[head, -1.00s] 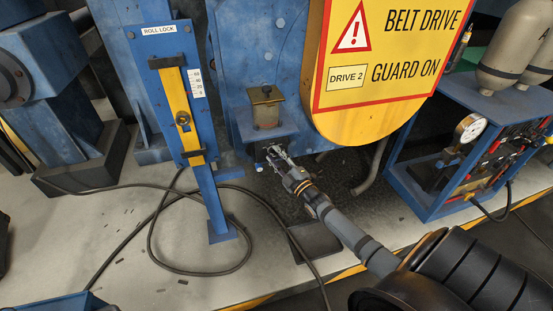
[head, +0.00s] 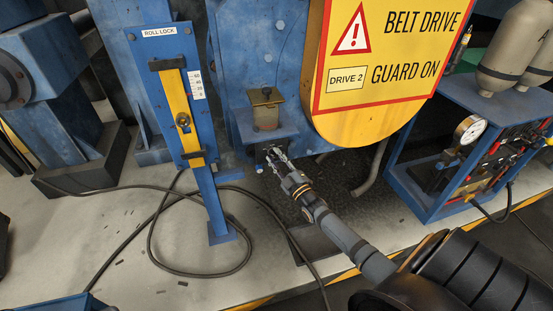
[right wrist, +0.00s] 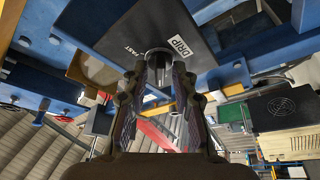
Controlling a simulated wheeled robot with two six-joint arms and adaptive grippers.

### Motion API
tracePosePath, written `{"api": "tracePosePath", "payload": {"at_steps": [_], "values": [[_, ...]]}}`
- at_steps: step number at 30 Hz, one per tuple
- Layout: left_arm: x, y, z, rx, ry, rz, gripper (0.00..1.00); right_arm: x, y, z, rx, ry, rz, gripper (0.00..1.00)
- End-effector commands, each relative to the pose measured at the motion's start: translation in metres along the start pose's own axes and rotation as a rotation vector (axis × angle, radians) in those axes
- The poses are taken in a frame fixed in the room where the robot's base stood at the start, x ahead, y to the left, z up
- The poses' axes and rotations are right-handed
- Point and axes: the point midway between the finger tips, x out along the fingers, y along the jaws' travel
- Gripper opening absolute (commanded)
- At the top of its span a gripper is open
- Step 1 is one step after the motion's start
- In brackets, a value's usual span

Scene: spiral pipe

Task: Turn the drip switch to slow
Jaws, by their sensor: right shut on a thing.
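The drip switch shows in the right wrist view as a dark round knob (right wrist: 158,54) under a dark plate (right wrist: 125,22). The plate has a white DRIP label (right wrist: 181,46) and FAST lettering beside the knob; I see no SLOW marking. My right gripper (right wrist: 158,80) has its two fingers on either side of the knob, shut on it. In the head view my right gripper (head: 273,156) reaches beneath the blue bracket (head: 262,133) that carries a small tan box-shaped reservoir (head: 266,113). The knob is hidden there. My left gripper is not in view.
A yellow belt guard (head: 385,60) hangs close to the right of the reservoir. A blue post with a yellow roll lock bar (head: 181,115) stands to the left. A black cable (head: 150,240) loops on the floor. A blue gauge cart (head: 460,165) stands at the right.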

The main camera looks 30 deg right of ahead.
Motion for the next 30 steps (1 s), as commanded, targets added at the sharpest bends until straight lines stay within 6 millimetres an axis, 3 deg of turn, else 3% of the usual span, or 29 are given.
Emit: {"api": "tracePosePath", "payload": {"at_steps": [18,30], "values": [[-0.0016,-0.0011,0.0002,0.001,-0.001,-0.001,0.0,0.0,-0.0039,-0.0006,0.521,-0.003,0.215,0.0],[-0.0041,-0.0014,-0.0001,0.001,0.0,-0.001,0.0,0.0001,-0.0052,-0.0011,0.745,-0.003,0.307,0.0]]}}
